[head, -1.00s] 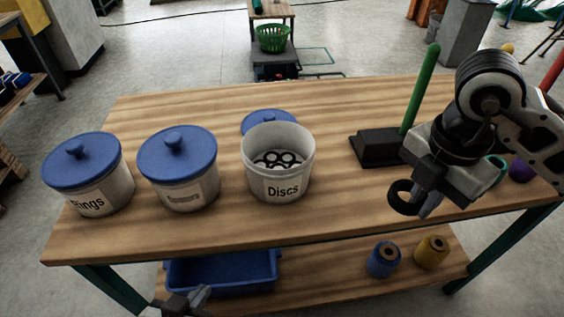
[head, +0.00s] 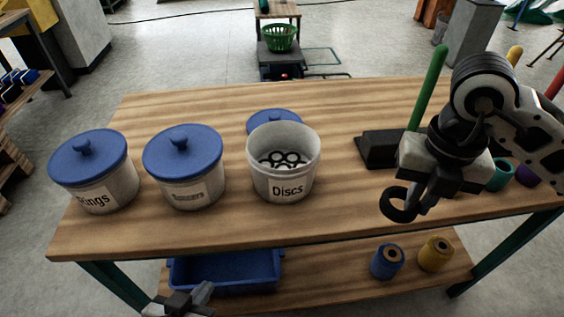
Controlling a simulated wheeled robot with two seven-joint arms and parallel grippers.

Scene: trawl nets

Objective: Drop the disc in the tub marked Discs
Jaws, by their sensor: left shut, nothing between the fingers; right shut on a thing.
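The tub marked Discs (head: 283,178) stands open on the table, with several dark ring-shaped discs (head: 283,158) inside it. Its blue lid (head: 272,119) lies on the table behind it. My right gripper (head: 416,200) is shut on a black disc (head: 394,206) with a hole in the middle. It holds the disc to the right of the tub, apart from it, near the table's front edge. My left gripper (head: 205,292) is shut and empty, low at the bottom of the view, in front of the table.
A lidded tub marked Rings (head: 104,192) and another lidded tub (head: 185,184) with an unreadable label stand left. A green post on a black base (head: 378,151) stands behind my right gripper. Teal (head: 499,174) and purple (head: 526,173) pieces lie at right. Table is clear between tub and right gripper.

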